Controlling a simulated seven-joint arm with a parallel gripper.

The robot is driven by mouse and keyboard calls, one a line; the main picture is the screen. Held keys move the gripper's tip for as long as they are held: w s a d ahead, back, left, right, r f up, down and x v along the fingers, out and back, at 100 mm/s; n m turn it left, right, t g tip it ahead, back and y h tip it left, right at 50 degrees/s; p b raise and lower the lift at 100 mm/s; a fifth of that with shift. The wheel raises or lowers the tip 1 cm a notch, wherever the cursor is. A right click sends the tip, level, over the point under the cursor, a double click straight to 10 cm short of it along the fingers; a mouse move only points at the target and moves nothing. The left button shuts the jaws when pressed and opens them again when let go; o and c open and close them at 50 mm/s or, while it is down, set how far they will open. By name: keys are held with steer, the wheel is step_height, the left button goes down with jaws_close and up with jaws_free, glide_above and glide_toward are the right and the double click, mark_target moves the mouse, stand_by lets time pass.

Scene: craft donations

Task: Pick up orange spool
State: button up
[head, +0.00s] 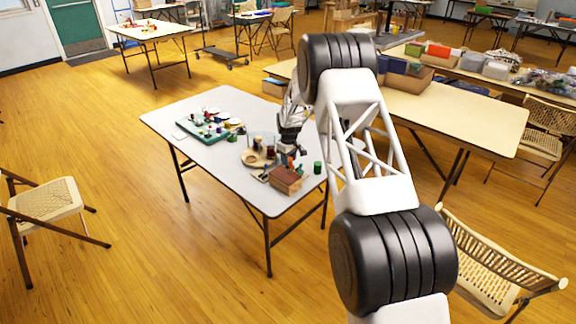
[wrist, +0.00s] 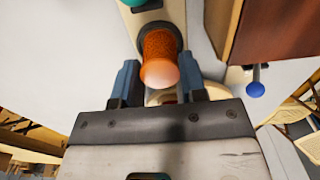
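The orange spool (wrist: 158,52) stands in the wrist view on a pale strip-like base, with its pale rounded end toward the camera. My gripper (wrist: 158,76) is open, with one blue-grey finger on each side of the spool's near end. Gaps show between the fingers and the spool, so it is not gripped. In the head view, my gripper (head: 290,148) is low over the near right part of the grey table (head: 215,165). A small orange spot there is too small to identify surely.
A brown wooden box (wrist: 275,32) stands right of the spool, near a blue-tipped rod (wrist: 255,88). A teal item (wrist: 134,2) lies beyond the spool. In the head view, a green cylinder (head: 317,168) stands near the box, and a green tray (head: 208,132) lies farther left.

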steer(key=shift+r, duration=0.15)
steer(key=shift+r, duration=3.6)
steer(key=shift+w+a, duration=0.1)
